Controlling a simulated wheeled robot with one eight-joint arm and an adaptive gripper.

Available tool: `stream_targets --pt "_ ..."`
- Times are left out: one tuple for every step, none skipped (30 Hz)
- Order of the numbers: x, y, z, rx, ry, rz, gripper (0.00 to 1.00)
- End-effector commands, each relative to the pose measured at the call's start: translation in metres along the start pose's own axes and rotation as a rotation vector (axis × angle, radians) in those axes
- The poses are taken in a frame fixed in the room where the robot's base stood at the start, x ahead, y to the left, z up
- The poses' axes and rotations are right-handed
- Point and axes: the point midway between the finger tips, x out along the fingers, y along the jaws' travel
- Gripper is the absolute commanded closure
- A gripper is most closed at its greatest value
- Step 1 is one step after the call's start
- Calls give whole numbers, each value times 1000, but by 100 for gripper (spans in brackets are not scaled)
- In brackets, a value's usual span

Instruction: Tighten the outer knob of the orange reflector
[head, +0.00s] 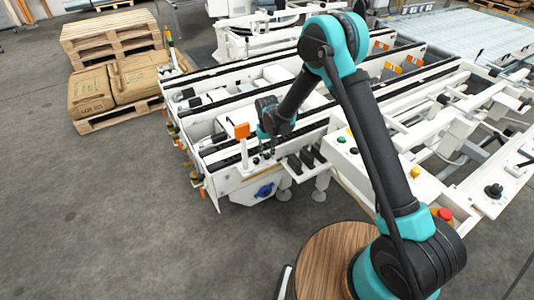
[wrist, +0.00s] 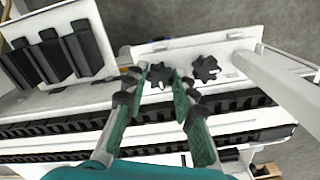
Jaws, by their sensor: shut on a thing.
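The orange reflector (head: 241,130) stands upright on a bracket at the near end of the white conveyor. In the wrist view, two black lobed knobs sit side by side on a white plate (wrist: 232,66). One knob (wrist: 158,75) is between the fingertips of my gripper (wrist: 160,80), which is shut on it. The other knob (wrist: 206,68) is just right of the right finger, apart from it. In the head view my gripper (head: 270,150) points down just right of the reflector; the knobs are too small to make out clearly. The reflector is not clearly visible in the wrist view.
Several black blocks (wrist: 75,47) stand on the white frame to the left. A white post (wrist: 275,85) rises on the right. Black conveyor rails (wrist: 70,124) run below the knobs. A pallet with sacks (head: 92,95) stands at the left; the front-left floor (head: 110,225) is clear.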

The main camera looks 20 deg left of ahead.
Motion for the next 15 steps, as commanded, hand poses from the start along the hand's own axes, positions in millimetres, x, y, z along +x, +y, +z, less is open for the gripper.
stream_targets --pt "0 0 0 6 0 0 100" --pt "0 0 0 9 0 0 100" --pt "0 0 0 11 1 0 100" --pt "0 0 0 13 1 0 100" --pt "0 0 0 13 1 0 100" --pt "0 0 0 14 1 0 100" --pt "0 0 0 14 1 0 100" --pt "0 0 0 14 1 0 100" --pt "0 0 0 14 1 0 100" --pt "0 0 0 14 1 0 100" --pt "0 0 0 14 1 0 100" --pt "0 0 0 14 1 0 100" --pt "0 0 0 13 1 0 100" --pt "0 0 0 13 1 0 100" --pt "0 0 0 13 1 0 70"
